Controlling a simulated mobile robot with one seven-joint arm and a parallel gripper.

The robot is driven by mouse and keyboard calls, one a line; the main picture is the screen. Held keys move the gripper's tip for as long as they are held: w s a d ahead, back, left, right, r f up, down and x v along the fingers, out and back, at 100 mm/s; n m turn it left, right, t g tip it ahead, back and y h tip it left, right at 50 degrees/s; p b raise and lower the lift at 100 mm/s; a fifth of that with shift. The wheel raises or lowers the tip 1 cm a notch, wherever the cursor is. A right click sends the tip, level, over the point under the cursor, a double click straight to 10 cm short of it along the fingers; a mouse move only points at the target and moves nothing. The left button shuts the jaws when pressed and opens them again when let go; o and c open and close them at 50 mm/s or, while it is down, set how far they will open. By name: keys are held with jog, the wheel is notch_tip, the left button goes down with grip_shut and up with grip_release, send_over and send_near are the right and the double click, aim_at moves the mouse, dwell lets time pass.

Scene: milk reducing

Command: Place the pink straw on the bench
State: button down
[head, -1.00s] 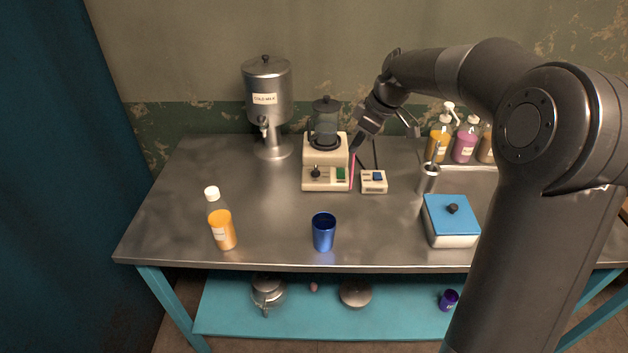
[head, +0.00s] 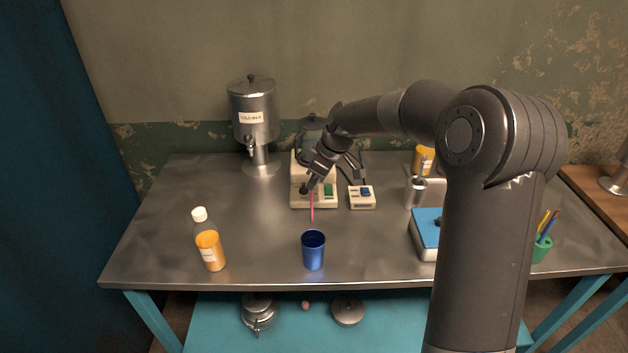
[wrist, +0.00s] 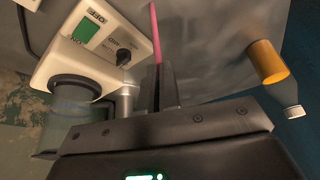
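The pink straw (head: 312,206) hangs roughly upright from my gripper (head: 312,186), its lower end above the bench (head: 260,225), behind the blue cup. My gripper is shut on the straw's upper part, in front of the blender base. In the wrist view the straw (wrist: 155,32) sticks out beyond the fingertips (wrist: 158,70). The bench is a steel-topped table with turquoise legs. The fingers hide the straw's gripped end.
A blue cup (head: 313,250) stands near the front edge, just in front of the straw. The blender (head: 301,185), a switch box (head: 361,197), a metal cup (head: 415,191) and a blue-lidded box (head: 425,235) stand around. An orange bottle (head: 209,248) stands left. Bench between bottle and cup is bare.

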jog(key=shift+f, duration=0.15)
jog(key=c, duration=1.7)
grip_release()
jog(key=v, duration=1.2)
jog(key=s+d+r+m+h, duration=0.1)
jog(key=s+r+m+h, duration=0.15)
jog(key=s, duration=0.65)
jog(key=s+d+m+t, duration=0.1)
jog(key=s+d+m, duration=0.1)
jog(key=s, duration=0.6)
jog(key=s+d+f+m+t+h, duration=0.1)
jog(key=s+d+m, duration=0.2)
jog(key=s, duration=0.6)
jog(key=s+d+f+m+t, duration=0.1)
jog(key=s+d+m, duration=0.2)
jog(key=s+m, duration=0.3)
jog(key=shift+s+d+t+h, duration=0.1)
jog(key=shift+s+t+h, duration=0.3)
jog(key=shift+s, duration=0.85)
